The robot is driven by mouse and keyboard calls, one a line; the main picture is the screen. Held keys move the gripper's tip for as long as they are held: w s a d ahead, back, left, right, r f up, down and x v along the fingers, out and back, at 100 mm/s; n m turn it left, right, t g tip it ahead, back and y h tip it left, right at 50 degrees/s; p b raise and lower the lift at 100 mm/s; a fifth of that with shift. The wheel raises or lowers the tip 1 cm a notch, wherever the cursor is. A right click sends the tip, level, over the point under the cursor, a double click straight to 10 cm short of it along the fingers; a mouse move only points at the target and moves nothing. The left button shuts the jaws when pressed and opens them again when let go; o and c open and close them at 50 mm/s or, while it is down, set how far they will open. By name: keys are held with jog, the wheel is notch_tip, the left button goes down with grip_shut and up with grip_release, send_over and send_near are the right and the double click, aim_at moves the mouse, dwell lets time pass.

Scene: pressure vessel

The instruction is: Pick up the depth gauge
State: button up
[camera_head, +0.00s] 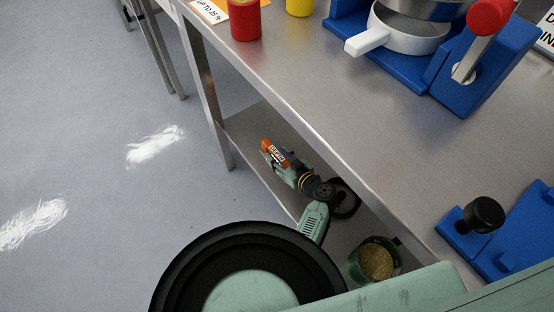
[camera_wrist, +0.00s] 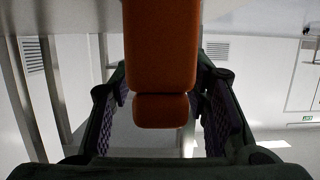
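The depth gauge (camera_head: 275,152) is an orange body with a white printed label in the head view. In the wrist view the orange body (camera_wrist: 160,50) comes down from the top edge, with a narrower end piece below it. My gripper (camera_head: 284,163) is in front of the table, over the lower shelf as the head view sees it. In the wrist view its two dark fingers (camera_wrist: 162,78) with purplish pads flank the orange body, and their tips meet its sides. My gripper looks shut on it. Whether the gauge touches the shelf is hidden.
A steel table (camera_head: 290,70) has a lower shelf (camera_head: 245,130). On top are a red cup (camera_head: 245,20), a yellow cup (camera_head: 299,6), a blue fixture (camera_head: 480,85) and a blue block (camera_head: 520,230). A green container of grains (camera_head: 376,262) sits low. The floor (camera_head: 90,120) at left is clear.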

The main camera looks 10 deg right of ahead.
grip_shut()
dwell(0.3)
jog(key=shift+r, duration=0.1)
dwell(0.4)
